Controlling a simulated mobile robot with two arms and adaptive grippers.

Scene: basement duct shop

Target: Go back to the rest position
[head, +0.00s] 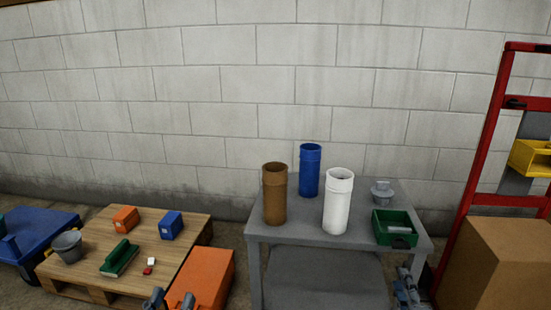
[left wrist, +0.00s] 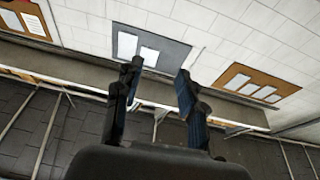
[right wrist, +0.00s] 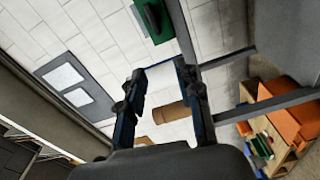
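My left gripper (head: 170,300) shows at the bottom edge of the head view, in front of the orange box. In the left wrist view its fingers (left wrist: 160,70) stand apart with nothing between them. My right gripper (head: 408,285) is at the lower right of the head view, beside the right front of the grey table (head: 340,241). In the right wrist view its fingers (right wrist: 160,70) are also apart, and nothing is held. Most of both arms is out of the head view.
The table holds brown (head: 275,195), blue (head: 309,170) and white (head: 338,202) tubes, a grey part (head: 381,192) and a green bin (head: 390,239). Left is a pallet (head: 90,273) with small items, beside an orange box (head: 205,278). Right are a red rack (head: 484,165) and a cardboard box (head: 500,268).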

